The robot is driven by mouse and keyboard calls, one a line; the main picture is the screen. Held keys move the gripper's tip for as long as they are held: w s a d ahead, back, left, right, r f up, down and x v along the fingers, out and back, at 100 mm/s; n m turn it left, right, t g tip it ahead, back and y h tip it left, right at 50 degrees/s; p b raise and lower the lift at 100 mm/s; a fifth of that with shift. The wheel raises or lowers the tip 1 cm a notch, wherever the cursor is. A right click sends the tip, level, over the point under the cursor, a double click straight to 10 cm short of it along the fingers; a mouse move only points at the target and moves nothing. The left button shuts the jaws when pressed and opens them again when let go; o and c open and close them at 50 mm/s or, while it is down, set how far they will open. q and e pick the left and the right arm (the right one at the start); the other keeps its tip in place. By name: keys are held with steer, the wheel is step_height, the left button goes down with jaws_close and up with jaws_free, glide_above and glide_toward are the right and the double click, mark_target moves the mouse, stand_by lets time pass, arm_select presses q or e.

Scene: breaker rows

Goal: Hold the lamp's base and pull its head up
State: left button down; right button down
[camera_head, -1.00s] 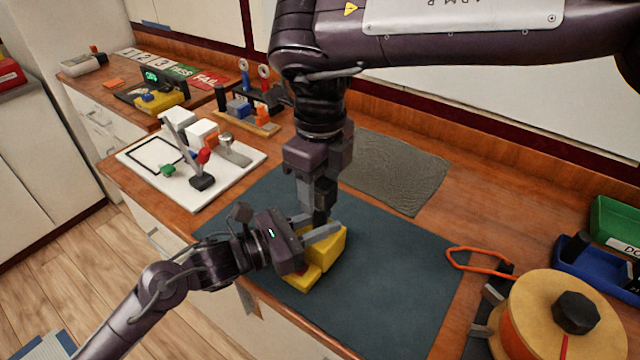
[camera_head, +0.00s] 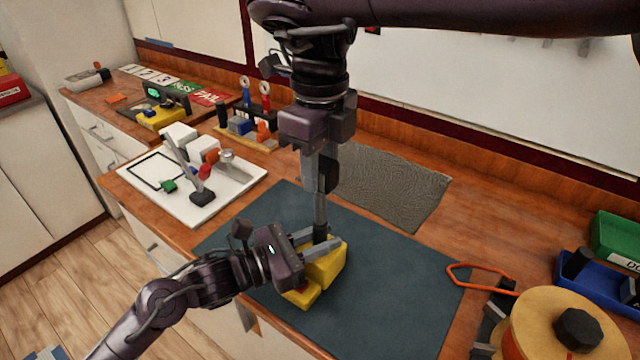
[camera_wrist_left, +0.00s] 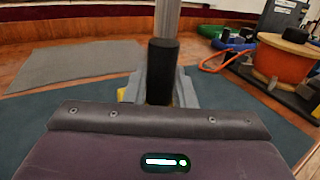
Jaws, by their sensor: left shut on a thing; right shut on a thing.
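The lamp has a yellow base (camera_head: 328,265) on the dark mat, with an upright grey post (camera_head: 320,212) and a black collar above it. The lamp looks upright.
The dark mat (camera_head: 400,285) is clear right of the lamp. A grey textured mat (camera_head: 390,185) lies behind. An orange loop (camera_head: 480,282), a spool (camera_head: 560,335) and a blue bin (camera_head: 595,285) are at right.

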mark_target(321, 159)
arm_select(q)
steer(key=shift+w+f, duration=0.1)
steer(key=shift+f, duration=0.15)
arm_select(e)
steer(key=shift+w+r, duration=0.15)
steer(key=c, duration=1)
jaws_free()
steer(key=shift+d, duration=0.1)
steer(key=shift+c, duration=0.2)
step_height(321, 159, up, 12)
arm_select(q)
steer(key=shift+r, duration=0.1)
steer(key=c, duration=1.1)
jaws_free()
steer(key=shift+c, duration=0.2)
steer(key=shift+a, duration=0.1)
